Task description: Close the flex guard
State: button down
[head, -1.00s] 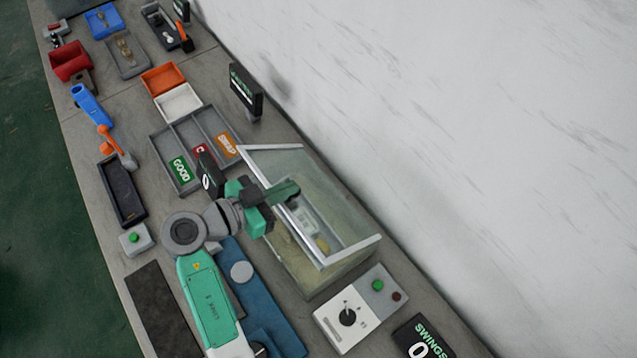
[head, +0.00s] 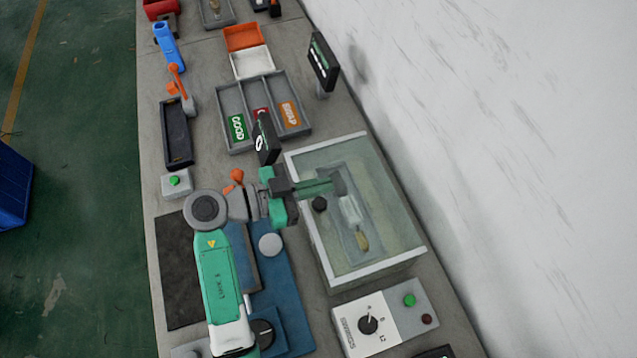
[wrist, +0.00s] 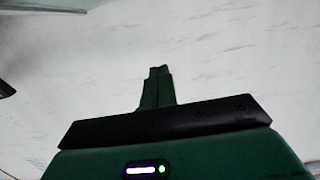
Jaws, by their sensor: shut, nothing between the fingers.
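The flex guard is a clear lid with a pale frame (head: 378,270) on a glass-walled box. In the head view it lies roughly flat across the box top; I cannot tell whether its edge is fully seated. A black knob (head: 320,204) shows at its left side. A fixture with a clear and brass-coloured piece (head: 361,238) shows through the panel. My gripper (head: 338,185) is shut and empty, over the left and middle part of the lid; contact cannot be told. In the wrist view its shut fingers (wrist: 158,75) point at the white wall.
A control box with a dial (head: 368,324) and green and red buttons stands in front of the guard. A small dark display (head: 265,138) stands close behind my gripper. A divided tray (head: 222,100) lies further back. The wall is close on the right.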

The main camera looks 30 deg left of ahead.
jog(key=v, duration=0.8)
jog(key=shift+w+d+r, duration=0.1)
jog(key=shift+w, duration=0.05)
jog(key=w+d+r+n+t+y, duration=0.2)
jog(key=w+d+r+y, duration=0.3)
jog(key=r, duration=0.4)
jog(key=w+d+r+n+t+y, duration=0.1)
jog(key=w+d+r+n+y, duration=0.1)
jog(key=w+d+r, duration=0.65)
jog(key=s+d+r+n+t+y, duration=0.1)
jog(key=s+d+r+t, duration=0.25)
jog(key=r, duration=0.55)
jog(key=s+d+r+n+t+y, duration=0.1)
jog(key=s+d+r+t, duration=0.2)
jog(key=s+r, duration=0.35)
jog(key=s+d+r+n+t+y, duration=0.1)
jog(key=s+d+r+n+t, duration=0.2)
jog(key=r, duration=0.8)
notch_tip(320, 180, up, 27)
jog(key=m+p, duration=0.1)
jog(key=p, duration=2.6)
jog(key=shift+r+y+p, duration=0.2)
jog(key=shift+y+p, duration=0.1)
jog(key=shift+y, duration=0.1)
